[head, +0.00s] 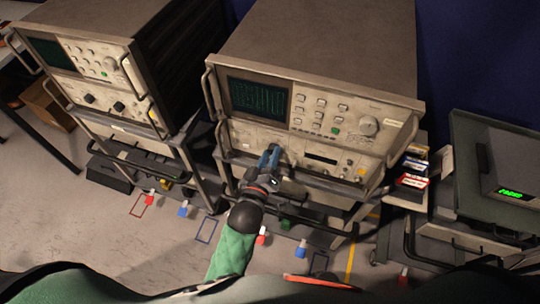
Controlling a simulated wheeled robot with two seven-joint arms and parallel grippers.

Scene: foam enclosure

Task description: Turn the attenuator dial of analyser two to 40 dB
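The analyser (310,110) in the middle has a dark green screen, several buttons and a large round knob (369,125). The label beside that knob is too small to read. My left gripper (270,156), with blue fingers, is at the lower front panel (240,133) of this analyser, left of its dark slot. The fingertips are close together at the panel. They cover what lies behind them, so I cannot see the attenuator dial or its setting. Whether the fingers hold a dial is unclear. My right gripper is not in view.
A similar analyser (85,70) stands on a cart at the left, with two black knobs on its lower panel. Handles stick out at both sides of the middle analyser. Small coloured boxes (413,168) and a device with a green display (512,193) are at the right.

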